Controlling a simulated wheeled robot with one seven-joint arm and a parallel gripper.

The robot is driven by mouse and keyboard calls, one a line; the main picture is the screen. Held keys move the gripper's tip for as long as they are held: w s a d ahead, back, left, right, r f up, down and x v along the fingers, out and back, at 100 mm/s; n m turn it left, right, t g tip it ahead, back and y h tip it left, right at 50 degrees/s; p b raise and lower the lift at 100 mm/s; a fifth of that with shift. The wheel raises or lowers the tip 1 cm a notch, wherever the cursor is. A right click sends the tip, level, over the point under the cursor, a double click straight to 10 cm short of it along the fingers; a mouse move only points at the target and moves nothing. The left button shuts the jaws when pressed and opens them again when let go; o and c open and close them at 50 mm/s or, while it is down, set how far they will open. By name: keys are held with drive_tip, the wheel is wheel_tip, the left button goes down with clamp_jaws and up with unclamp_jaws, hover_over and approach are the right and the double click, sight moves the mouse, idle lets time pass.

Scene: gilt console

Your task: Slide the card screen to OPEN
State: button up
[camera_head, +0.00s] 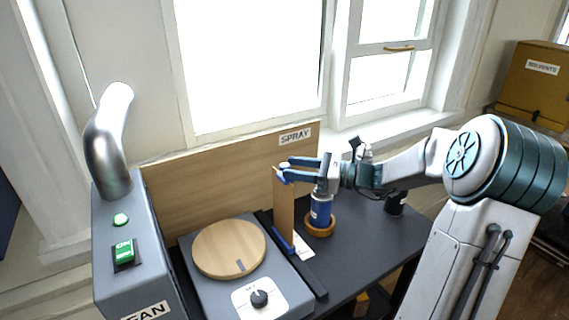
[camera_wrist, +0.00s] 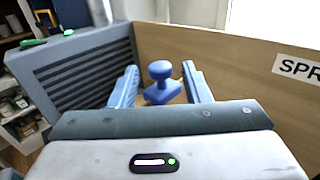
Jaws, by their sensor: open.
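The card screen (camera_head: 283,212) is an upright tan panel with a blue foot, standing on a dark rail (camera_head: 300,272) right of the turntable. A blue knob is on its top edge; in the wrist view the knob (camera_wrist: 160,70) shows between the two blue fingers. My gripper (camera_head: 286,169) is open, its fingers reaching from the right around the knob at the screen's top. In the wrist view the fingers (camera_wrist: 159,76) stand apart on either side of the knob, with gaps visible. A white label beside the rail is partly hidden, and I cannot read it.
A turntable with a wooden disc (camera_head: 229,249) and dial (camera_head: 259,298) is left of the screen. A blue can (camera_head: 320,212) in a wooden ring (camera_head: 320,229) stands close on the right. The grey fan box (camera_head: 150,270) is at left, the SPRAY backboard (camera_head: 220,165) behind.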

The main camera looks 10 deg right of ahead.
sight(285, 165)
drive_tip(key=shift+x, duration=1.65)
